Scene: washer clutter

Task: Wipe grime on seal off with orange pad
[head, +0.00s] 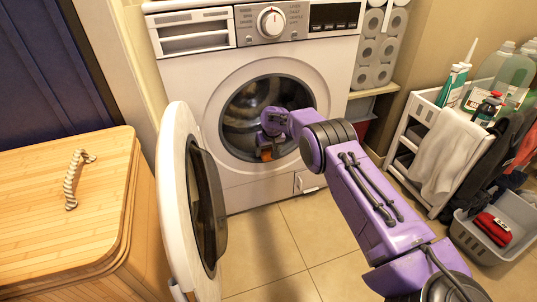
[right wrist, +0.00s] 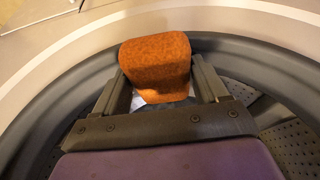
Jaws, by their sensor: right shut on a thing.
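The washer (head: 183,80) stands at the back with its round door (head: 173,190) swung open to the left. My right arm reaches to the opening, and its gripper (head: 268,144) is at the lower front of the drum mouth. It is shut on the orange pad (head: 266,154). In the right wrist view the pad (right wrist: 155,62) sits between both fingers, over the grey rubber seal (right wrist: 230,52). Whether the pad touches the seal is unclear. A small whitish patch shows just below the pad. I cannot make out grime on the seal. My left gripper is out of view.
A wooden box (head: 60,190) with a rope handle stands at the left. At the right are a white rack (head: 408,128) with a towel and bottles, and a grey basket (head: 480,238) holding red cloth. Tiled floor (head: 262,245) is bare before the washer.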

